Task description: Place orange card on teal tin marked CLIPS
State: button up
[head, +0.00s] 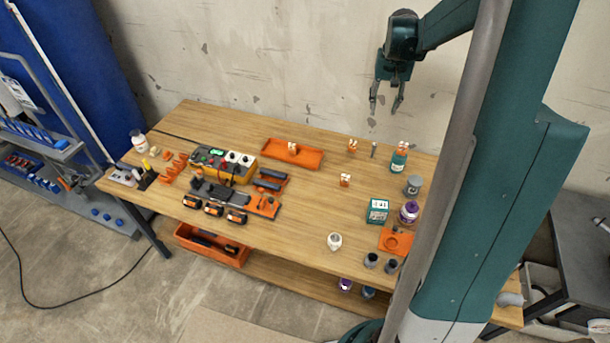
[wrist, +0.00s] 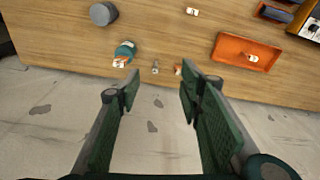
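My gripper (head: 385,106) hangs open and empty above the far edge of the table; its spread fingers also show in the wrist view (wrist: 160,80). Small orange-and-white pieces, possibly cards, stand on the wood (head: 353,146) (head: 345,180), and one is in the orange tray (head: 293,148). A teal round tin (head: 398,164) stands at the back right, with an orange-and-white piece at its top; it also shows in the wrist view (wrist: 125,48). A teal box-shaped container (head: 378,212) with a white label stands nearer the front. I cannot read any label.
The orange tray (head: 310,158) lies at the back. A grey round container (head: 413,186), a purple-and-white jar (head: 408,213) and a white jar (head: 335,241) stand at the right. A yellow-black device (head: 238,172) and black tools fill the left. The middle wood (head: 310,205) is mostly clear.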

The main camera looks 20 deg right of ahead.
jog(key=s+a+r+n+t, duration=0.1)
jog(key=s+a+r, duration=0.1)
jog(key=a+r, duration=0.35)
jog(key=s+a+r+n, duration=0.1)
jog(key=a+r, duration=0.1)
jog(key=a, duration=0.7)
jog(key=s+a+n+t, duration=0.2)
jog(key=s+a, duration=0.8)
jog(key=a, duration=0.3)
jog(key=s+a+n+t+y, duration=0.1)
jog(key=s+a+n+t, duration=0.2)
jog(key=s+a, duration=0.8)
jog(key=a, duration=0.3)
jog(key=shift+s+a+r, duration=0.25)
jog(key=shift+a+r, duration=0.05)
jog(key=shift+r, duration=0.1)
